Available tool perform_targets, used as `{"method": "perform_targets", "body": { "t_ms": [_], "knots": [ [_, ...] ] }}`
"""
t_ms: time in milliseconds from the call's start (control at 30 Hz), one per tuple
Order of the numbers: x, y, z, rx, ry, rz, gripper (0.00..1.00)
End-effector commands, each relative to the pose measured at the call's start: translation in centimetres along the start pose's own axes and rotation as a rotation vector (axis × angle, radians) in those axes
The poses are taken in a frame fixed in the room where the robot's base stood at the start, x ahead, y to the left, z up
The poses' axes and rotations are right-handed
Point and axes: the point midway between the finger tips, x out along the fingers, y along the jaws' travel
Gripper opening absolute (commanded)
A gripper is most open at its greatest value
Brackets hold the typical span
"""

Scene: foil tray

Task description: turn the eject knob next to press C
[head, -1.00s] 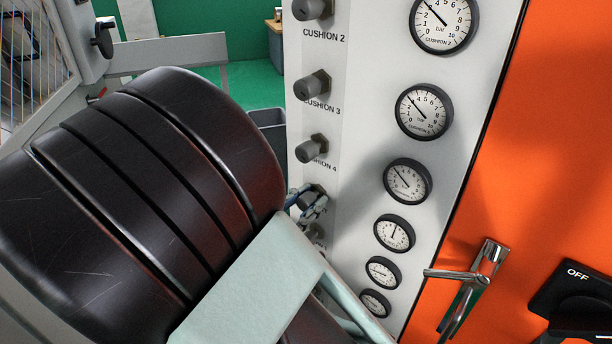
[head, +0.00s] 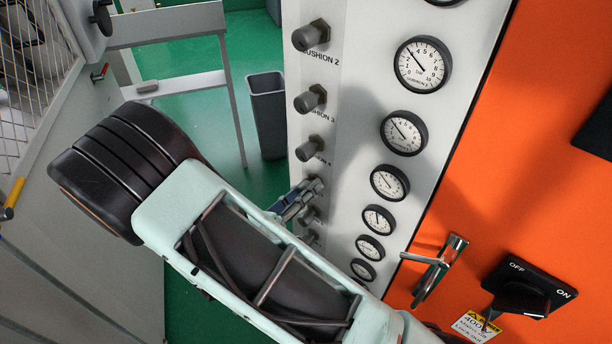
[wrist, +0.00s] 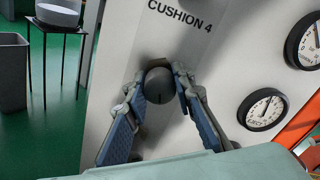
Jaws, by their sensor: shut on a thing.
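The round dark grey knob (wrist: 160,86) directly below the "CUSHION 4" label stands on the light grey panel (wrist: 140,42). In the wrist view my gripper (wrist: 160,90) has one blue-padded finger on each side of this knob and is shut on it. In the head view my gripper (head: 300,198) reaches the same knob, which it largely covers. The knob's own label is hidden behind my gripper. The gauge (wrist: 263,109) to its right has a small label that seems to begin with "EJECT". I see no sign reading press C.
More knobs stand above, such as the Cushion 4 knob (head: 310,148), and below (head: 309,215). A column of gauges (head: 390,183) runs beside them. A chrome handle (head: 438,265) and black OFF/ON switch (head: 530,285) are on the orange door. A grey bin (head: 268,110) stands behind.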

Motion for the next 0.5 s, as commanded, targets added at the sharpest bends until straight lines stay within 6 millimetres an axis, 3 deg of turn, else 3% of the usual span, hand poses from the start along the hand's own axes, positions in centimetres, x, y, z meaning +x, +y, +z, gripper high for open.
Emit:
{"method": "perform_targets", "body": {
  "t_ms": [500],
  "knots": [
    [0.00,-0.13,0.12,-0.323,0.000,0.000,0.00]
  ]
}}
